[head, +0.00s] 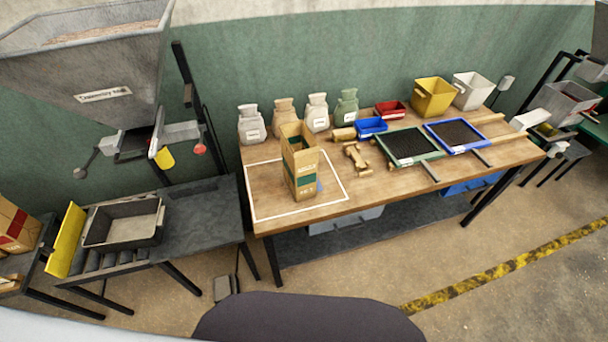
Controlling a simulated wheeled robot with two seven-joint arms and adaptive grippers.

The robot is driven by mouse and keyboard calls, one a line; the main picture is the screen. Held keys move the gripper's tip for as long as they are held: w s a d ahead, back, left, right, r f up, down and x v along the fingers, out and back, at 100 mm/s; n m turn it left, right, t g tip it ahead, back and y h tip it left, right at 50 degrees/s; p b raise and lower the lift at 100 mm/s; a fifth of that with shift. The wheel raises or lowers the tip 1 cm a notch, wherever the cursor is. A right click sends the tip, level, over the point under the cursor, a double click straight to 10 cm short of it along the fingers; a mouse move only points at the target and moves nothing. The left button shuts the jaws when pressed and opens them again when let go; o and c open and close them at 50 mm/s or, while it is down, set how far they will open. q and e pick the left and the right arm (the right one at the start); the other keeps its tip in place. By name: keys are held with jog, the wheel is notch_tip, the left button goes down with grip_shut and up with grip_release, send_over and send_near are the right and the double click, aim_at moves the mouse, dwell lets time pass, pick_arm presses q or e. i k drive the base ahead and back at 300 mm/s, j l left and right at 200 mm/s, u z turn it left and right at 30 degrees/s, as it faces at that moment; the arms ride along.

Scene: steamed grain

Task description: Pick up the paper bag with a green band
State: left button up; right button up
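The paper bag with a green band (301,168) stands upright on the wooden workbench (268,178). It is tall, brown and open at the top, with a green band across its front. It stands inside a white outlined rectangle (345,192) at the bench's left end. Neither of my grippers shows in the head view, and nothing touches the bag from my side.
Several small sacks (251,125) stand behind the bag. Wooden pieces (357,158), a blue bin (371,127) and two framed sieves (408,146) lie to its right. A metal pan (124,222) sits on the left roller table. The floor before the bench is mostly clear.

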aim_at(300, 149)
jog(key=l+u, duration=0.4)
jog(key=l, duration=0.7)
jog(key=l+u, duration=0.35)
jog(key=l, duration=0.75)
